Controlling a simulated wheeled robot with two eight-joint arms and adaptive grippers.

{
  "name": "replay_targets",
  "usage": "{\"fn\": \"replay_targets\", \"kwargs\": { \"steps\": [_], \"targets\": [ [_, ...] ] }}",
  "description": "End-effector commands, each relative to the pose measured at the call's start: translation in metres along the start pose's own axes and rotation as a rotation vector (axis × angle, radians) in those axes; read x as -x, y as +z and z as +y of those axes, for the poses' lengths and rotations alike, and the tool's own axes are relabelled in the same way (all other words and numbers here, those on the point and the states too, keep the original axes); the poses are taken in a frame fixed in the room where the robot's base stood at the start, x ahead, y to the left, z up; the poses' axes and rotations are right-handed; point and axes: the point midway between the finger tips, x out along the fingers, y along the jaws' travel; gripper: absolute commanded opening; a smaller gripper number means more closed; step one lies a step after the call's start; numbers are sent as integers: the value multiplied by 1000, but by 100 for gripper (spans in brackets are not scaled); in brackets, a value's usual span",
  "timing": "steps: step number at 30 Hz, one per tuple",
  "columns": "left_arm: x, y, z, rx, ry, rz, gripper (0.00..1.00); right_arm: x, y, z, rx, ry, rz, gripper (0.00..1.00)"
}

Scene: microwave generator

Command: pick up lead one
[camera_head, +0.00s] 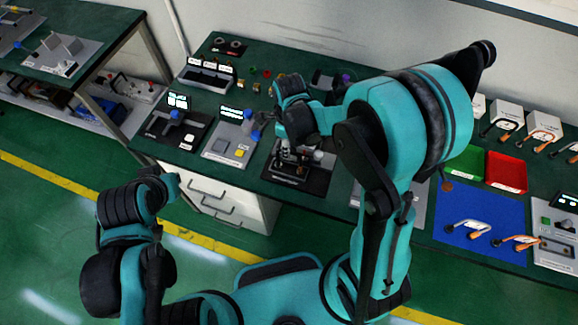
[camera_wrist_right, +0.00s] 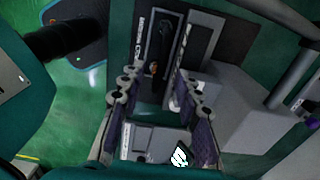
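Several leads with orange-brown and pale parts show at the right of the head view. Two lie on the blue mat (camera_head: 463,248): one lead (camera_head: 468,228) at left and one lead (camera_head: 515,241) at right. Others lie by the white boxes behind. I cannot tell which is lead one. My right gripper (camera_head: 292,152) is far left of them, above a small device on a black mat. In the right wrist view its fingers (camera_wrist_right: 160,100) are apart, with a dark upright part visible beyond them. My left arm's end (camera_head: 170,186) is beside the table's front; its fingers are not clear.
Green (camera_head: 465,161) and red (camera_head: 506,171) trays stand behind the blue mat. White boxes (camera_head: 506,114) line the table's back right. Panels with small displays (camera_head: 231,134) stand on the left of the table. A drawer unit (camera_head: 222,199) is beneath.

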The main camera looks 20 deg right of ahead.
Motion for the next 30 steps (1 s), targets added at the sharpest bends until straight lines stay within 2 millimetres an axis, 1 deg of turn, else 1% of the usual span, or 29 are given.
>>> {"fn": "replay_targets", "kwargs": {
  "steps": [1,3,6,14,17,18,30],
  "targets": [
    [-3,2,0,0,0,0,0,-11,1,0,1,0,0,33],
    [-5,4,0,0,0,0,0,-21,1,0,0,0,0,33],
    [-6,4,0,0,0,0,0,-30,1,0,1,-1,0,33],
    [-6,4,0,0,0,0,0,-32,1,0,1,-1,0,33],
    [-6,4,0,0,0,0,0,-32,1,0,1,-1,-1,9],
    [-6,4,0,0,0,0,0,-31,1,0,1,-1,-1,0],
    [-6,4,0,0,0,0,0,-30,1,0,1,-1,-1,0]
  ]
}}
